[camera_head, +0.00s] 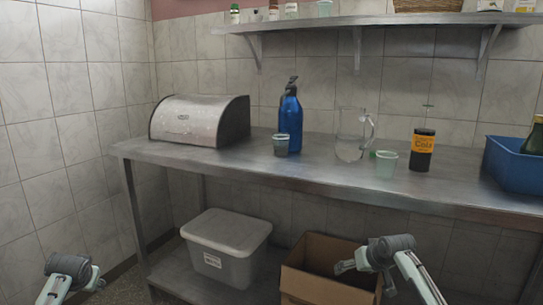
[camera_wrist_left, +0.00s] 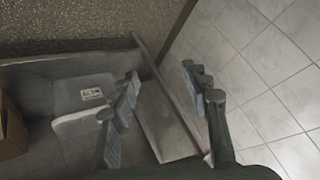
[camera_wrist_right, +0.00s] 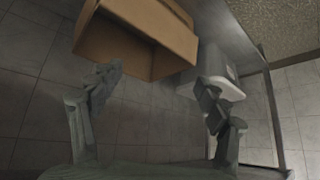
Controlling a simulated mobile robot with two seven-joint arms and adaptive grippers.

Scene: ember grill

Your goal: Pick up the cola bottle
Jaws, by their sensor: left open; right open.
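The cola bottle (camera_head: 422,150) is dark with an orange label. It stands upright on the steel table (camera_head: 330,174), right of the centre in the head view, close to a pale green cup. My right gripper (camera_head: 362,266) is open and empty, below the table's front edge and in front of the cardboard box. Its fingers stand apart in the right wrist view (camera_wrist_right: 160,95). My left gripper (camera_head: 92,284) is low at the left in the head view. It is open and empty in the left wrist view (camera_wrist_left: 165,85). The bottle shows in neither wrist view.
Near the bottle stand a pale green cup (camera_head: 385,164), a clear pitcher (camera_head: 351,136) and a blue crate (camera_head: 508,166). A blue bottle (camera_head: 290,118), a small cup (camera_head: 280,147) and a bread box (camera_head: 190,121) stand further left. Below are a lidded bin (camera_head: 226,250) and a cardboard box (camera_head: 318,286).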

